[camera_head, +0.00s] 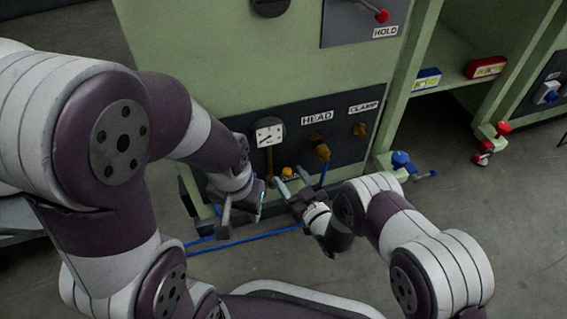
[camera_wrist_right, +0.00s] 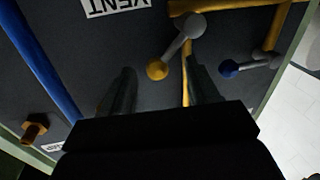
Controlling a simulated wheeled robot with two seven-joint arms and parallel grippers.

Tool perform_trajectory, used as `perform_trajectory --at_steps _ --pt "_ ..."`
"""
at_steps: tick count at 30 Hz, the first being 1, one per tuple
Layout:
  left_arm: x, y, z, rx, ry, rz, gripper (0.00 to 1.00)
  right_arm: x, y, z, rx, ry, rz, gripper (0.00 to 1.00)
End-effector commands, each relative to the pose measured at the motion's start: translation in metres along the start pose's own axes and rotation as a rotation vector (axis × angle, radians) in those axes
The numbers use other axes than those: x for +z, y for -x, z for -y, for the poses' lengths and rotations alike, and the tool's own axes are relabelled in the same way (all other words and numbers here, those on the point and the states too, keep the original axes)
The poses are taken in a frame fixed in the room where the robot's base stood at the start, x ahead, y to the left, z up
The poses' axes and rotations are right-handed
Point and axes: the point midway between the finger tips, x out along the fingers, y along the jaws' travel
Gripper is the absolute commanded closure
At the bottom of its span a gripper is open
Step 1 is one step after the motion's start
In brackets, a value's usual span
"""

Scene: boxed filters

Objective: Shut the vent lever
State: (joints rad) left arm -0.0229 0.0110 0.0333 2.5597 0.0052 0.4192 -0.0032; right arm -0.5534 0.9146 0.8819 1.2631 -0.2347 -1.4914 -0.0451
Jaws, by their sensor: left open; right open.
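The vent lever (camera_wrist_right: 178,45) shows in the right wrist view as a grey arm on a round hub, with a yellow knob (camera_wrist_right: 157,70) at its end. An upside-down VENT label (camera_wrist_right: 115,5) is beside it. In the head view the yellow knob (camera_head: 287,171) is low on the dark panel, and the lever's arm is hard to make out. My right gripper (camera_head: 294,183) is open just in front of it. In the wrist view the knob lies in the gap between the fingertips (camera_wrist_right: 160,76); contact cannot be told. My left gripper (camera_head: 242,214) is open and empty, to the left.
A blue-knobbed lever (camera_wrist_right: 230,68) sits beside the vent lever. A gauge (camera_head: 269,135), brass fittings (camera_head: 320,147) and blue hoses (camera_head: 250,239) are close by. Blue (camera_head: 400,158) and red (camera_head: 502,129) valves and boxed filters (camera_head: 486,67) are at the right.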

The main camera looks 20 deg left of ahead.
Motion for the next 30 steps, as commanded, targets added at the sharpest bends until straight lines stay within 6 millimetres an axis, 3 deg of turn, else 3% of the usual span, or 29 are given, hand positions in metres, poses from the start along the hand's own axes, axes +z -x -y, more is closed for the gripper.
perform_trajectory --at_steps 11,17,30 --pt "0.0001 0.0004 0.0 0.0 0.0 0.0 0.57 0.0001 0.0015 0.0009 0.0 0.0 0.0 0.4" --pt "0.0001 0.0003 0.0 0.0 0.0 0.0 0.57 0.0002 0.0014 0.0006 0.001 0.0 0.001 1.0" --pt "-0.0003 0.0038 0.0 0.0 0.0 0.0 0.57 -0.0003 0.002 0.0003 0.004 0.021 0.01 1.0"
